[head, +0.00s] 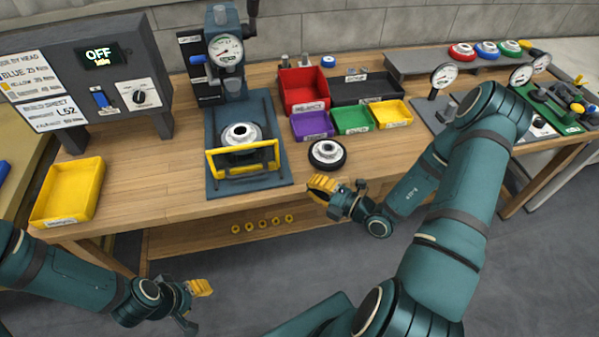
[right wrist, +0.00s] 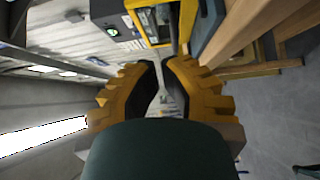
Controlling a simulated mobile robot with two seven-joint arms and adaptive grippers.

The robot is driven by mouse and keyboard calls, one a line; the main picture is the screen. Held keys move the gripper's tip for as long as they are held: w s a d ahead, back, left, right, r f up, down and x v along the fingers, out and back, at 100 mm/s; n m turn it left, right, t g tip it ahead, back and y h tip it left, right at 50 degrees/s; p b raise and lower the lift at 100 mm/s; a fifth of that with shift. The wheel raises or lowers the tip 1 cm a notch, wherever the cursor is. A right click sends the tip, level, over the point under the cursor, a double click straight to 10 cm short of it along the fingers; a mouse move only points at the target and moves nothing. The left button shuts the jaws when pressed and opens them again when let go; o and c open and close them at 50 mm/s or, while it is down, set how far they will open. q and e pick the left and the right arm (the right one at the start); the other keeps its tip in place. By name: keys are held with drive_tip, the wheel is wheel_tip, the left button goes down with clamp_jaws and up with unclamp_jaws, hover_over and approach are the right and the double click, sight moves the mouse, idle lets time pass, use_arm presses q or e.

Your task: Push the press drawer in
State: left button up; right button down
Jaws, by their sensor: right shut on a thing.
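The press (head: 226,55) stands at the back of the bench with a gauge on its front. Its drawer, with a yellow handle frame (head: 243,158), sits out in front of the press column on the dark base plate (head: 270,112). A black and silver wheel part (head: 240,134) sits behind the handle. My right gripper (head: 322,187) is at the bench's front edge, right of the handle and apart from it. In the right wrist view its fingers (right wrist: 163,90) are close together; what they hold is unclear. My left gripper (head: 200,288) is low in front of the bench, its jaws unclear.
Another wheel part (head: 327,154) lies on the bench right of the drawer. Red (head: 304,90), purple (head: 312,125), green (head: 352,120) and yellow bins stand behind it. A yellow tray (head: 68,192) and display box (head: 95,75) are at left.

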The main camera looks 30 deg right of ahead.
approach(269, 154)
drive_tip(key=a, duration=0.2)
drive_tip(key=w+a+b, duration=0.1)
drive_tip(key=a, duration=0.1)
drive_tip(key=w, duration=0.3)
drive_tip(key=shift+w+d, duration=0.1)
drive_tip(key=shift+d, duration=0.3)
drive_tip(key=shift+w+d, duration=0.15)
drive_tip(key=shift+w, duration=0.3)
drive_tip(key=w+d, duration=0.1)
drive_tip(key=w, duration=0.3)
drive_tip(key=w+d+b, duration=0.1)
drive_tip(key=w, duration=0.3)
drive_tip(key=w+d+b, duration=0.1)
drive_tip(key=w, duration=0.3)
drive_tip(key=shift+w+d, duration=0.3)
drive_tip(key=shift+w, duration=0.1)
